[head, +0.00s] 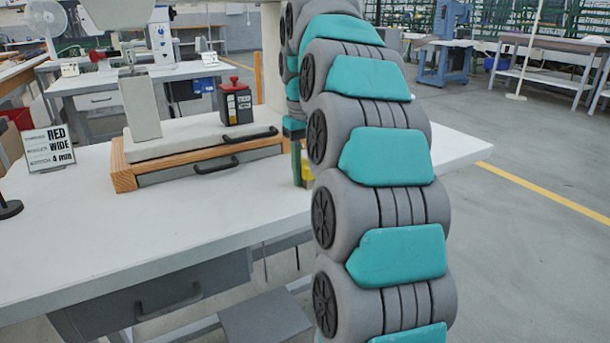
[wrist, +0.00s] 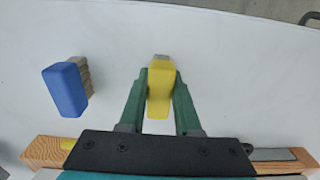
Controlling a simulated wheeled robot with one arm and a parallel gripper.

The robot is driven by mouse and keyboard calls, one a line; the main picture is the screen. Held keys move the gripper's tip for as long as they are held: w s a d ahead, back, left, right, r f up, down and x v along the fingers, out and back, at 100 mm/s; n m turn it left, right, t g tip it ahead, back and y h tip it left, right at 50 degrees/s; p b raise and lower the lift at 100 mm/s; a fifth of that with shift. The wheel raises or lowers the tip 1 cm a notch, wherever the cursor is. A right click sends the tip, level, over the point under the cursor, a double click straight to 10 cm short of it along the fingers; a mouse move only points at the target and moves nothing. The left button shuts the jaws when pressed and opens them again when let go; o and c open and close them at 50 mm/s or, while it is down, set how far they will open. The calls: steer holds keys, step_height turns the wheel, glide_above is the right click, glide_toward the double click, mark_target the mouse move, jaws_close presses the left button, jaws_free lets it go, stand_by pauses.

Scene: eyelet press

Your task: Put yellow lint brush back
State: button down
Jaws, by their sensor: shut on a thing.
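The yellow lint brush (wrist: 159,98) is between the two green fingers of my gripper (wrist: 160,82) in the wrist view. My gripper is shut on it, with the white table top beneath. In the head view a small yellow part of the brush (head: 307,172) shows beside a green finger, at the right of the wooden base; my arm hides most of it. I cannot tell whether the brush touches the table. A blue brush-like block (wrist: 65,88) with a ridged tan side lies left of my gripper in the wrist view.
A wooden base (head: 123,170) with a black-handled drawer stands on the white table (head: 110,245). A black container with a red top (head: 235,100) sits on it. A sign reading RED WIDE 4 mm (head: 50,146) stands left. The table front is clear.

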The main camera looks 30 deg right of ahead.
steer(key=shift+f, duration=0.1)
steer(key=c, duration=0.6)
jaws_free()
